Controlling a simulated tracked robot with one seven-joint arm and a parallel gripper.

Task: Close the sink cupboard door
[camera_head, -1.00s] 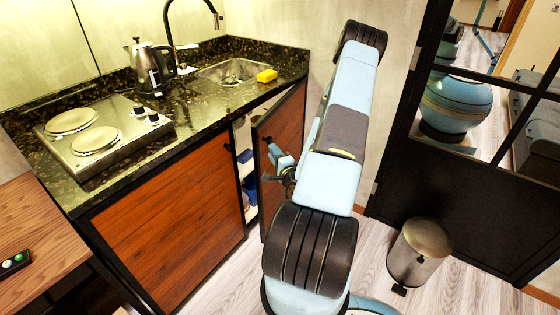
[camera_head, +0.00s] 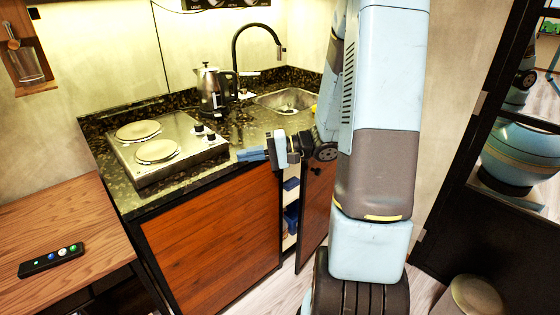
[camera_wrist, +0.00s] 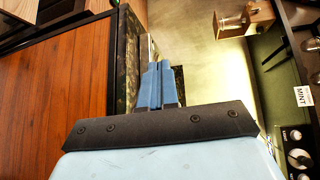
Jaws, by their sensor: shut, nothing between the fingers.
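The sink cupboard door (camera_head: 317,205) is a reddish wood panel with a dark frame, under the sink (camera_head: 285,100). It stands partly open. The gap on its left shows pale shelves with blue items (camera_head: 291,218). My arm hides the door's right part. My gripper (camera_head: 250,155) is shut and empty, pointing left at about counter-edge height, up and left of the door and apart from it. In the wrist view the blue fingers (camera_wrist: 158,85) are together, with the counter behind them. I cannot make out the door in the wrist view.
A fixed wood panel (camera_head: 210,235) lies left of the gap. The counter bears a two-plate hob (camera_head: 165,148) and a kettle (camera_head: 212,88). A wooden table (camera_head: 70,220) with a remote (camera_head: 50,260) is at left. A metal bin (camera_head: 472,297) stands at lower right.

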